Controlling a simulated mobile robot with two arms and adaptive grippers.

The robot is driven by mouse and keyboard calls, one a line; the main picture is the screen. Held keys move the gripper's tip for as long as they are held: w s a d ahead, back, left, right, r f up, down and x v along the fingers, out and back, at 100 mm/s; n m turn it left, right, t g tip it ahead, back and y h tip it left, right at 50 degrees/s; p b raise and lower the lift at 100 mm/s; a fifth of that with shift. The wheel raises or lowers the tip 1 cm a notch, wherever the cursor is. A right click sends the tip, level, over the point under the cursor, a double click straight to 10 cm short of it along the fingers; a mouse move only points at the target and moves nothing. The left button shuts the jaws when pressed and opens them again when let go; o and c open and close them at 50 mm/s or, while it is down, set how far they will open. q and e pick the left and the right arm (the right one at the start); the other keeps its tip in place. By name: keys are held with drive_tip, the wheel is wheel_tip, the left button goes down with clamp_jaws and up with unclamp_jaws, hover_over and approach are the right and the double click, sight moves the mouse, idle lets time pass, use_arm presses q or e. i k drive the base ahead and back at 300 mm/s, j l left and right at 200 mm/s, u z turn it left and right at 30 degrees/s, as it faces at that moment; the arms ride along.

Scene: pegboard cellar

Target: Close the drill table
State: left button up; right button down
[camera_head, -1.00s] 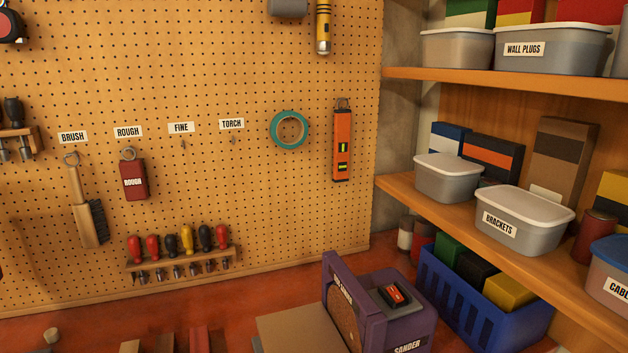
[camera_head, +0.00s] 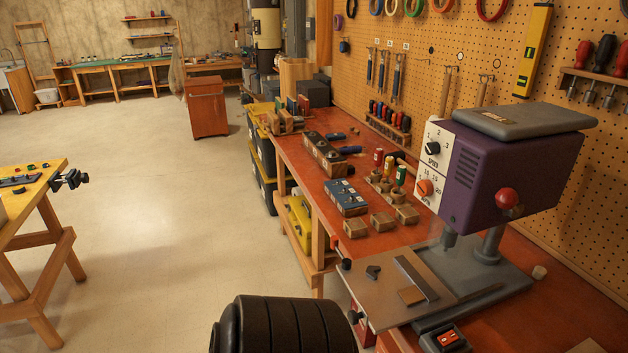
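The drill press (camera_head: 510,160) has a purple head with a speed dial, a red knob and a grey top cover. It stands on a grey base (camera_head: 505,275) on the red workbench at the right. A flat brownish plate (camera_head: 375,293), apparently the drill table, lies in front of its column, below the chuck (camera_head: 449,238). A grey strip (camera_head: 417,278) and a small wood piece (camera_head: 411,296) lie on it. Its near left corner reaches past the bench's front edge, above a red front piece with a dark knob.
A black switch box with a red rocker (camera_head: 447,337) sits at the bench's near edge. Wooden blocks, a blue block (camera_head: 346,198) and colour-handled tools (camera_head: 390,168) stand farther along. A yellow-topped table (camera_head: 35,185) is at the left. The floor between is clear.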

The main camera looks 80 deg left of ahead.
sight(406, 290)
drive_tip(key=u, duration=1.95)
drive_tip(key=j+u, duration=0.25)
drive_tip(key=i+j+z, duration=0.1)
drive_tip(key=j, duration=0.25)
drive_tip(key=i+j+z, duration=0.1)
drive_tip(key=j, duration=0.25)
drive_tip(key=i, duration=0.1)
